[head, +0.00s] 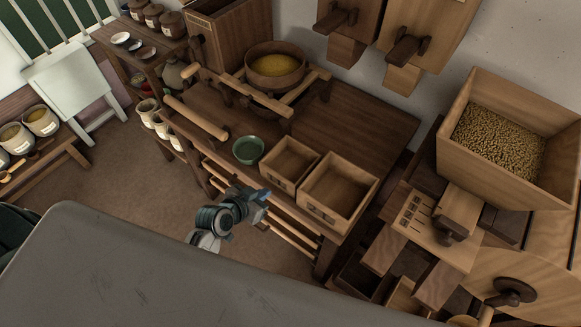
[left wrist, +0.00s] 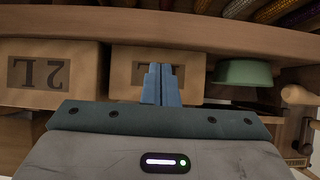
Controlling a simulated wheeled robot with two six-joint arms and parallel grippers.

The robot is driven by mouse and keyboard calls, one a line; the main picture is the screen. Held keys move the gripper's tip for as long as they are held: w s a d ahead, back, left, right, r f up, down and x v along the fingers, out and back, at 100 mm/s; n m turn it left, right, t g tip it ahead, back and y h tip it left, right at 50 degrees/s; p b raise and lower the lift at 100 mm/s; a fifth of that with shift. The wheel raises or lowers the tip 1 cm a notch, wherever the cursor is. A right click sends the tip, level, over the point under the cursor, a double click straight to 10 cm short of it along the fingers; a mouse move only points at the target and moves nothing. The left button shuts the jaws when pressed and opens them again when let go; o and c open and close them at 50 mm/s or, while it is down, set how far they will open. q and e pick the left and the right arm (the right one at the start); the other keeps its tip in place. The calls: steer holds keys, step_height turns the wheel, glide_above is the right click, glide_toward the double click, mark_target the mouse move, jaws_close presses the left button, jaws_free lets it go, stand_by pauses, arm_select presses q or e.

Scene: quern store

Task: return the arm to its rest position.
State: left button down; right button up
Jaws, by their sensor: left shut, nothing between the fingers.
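My left gripper (head: 262,196) is in the lower middle of the head view, in front of the wooden bench. Its blue fingers are together with nothing between them. In the left wrist view the shut fingers (left wrist: 161,85) point at a wooden box (left wrist: 198,72) with a dark stencilled mark, partly covered by the fingers. I cannot tell how far the fingers are from the box. My right gripper is in neither view.
The bench (head: 378,125) carries two open wooden boxes, the smaller (head: 289,162) and the larger (head: 340,190), a green bowl (head: 248,150) and a sieve of yellow grain (head: 275,67) on a frame. A grain hopper (head: 510,140) stands right. Brown floor (head: 130,185) lies clear at left.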

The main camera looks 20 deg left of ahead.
mark_target(277, 177)
arm_select(q)
steer(key=w, duration=0.2)
steer(key=w+d, duration=0.1)
steer(key=shift+w+d+b, duration=0.15)
steer(key=shift+w+b, duration=0.15)
steer(key=shift+w, duration=0.1)
steer(key=shift+s, duration=0.1)
steer(key=shift+w+d, duration=0.2)
steer(key=shift+w, duration=0.35)
steer(key=shift+w+d, duration=0.3)
steer(key=shift+w, duration=0.4)
steer(key=shift+w+d, duration=0.3)
steer(key=shift+w, duration=0.5)
steer(key=shift+w, duration=0.1)
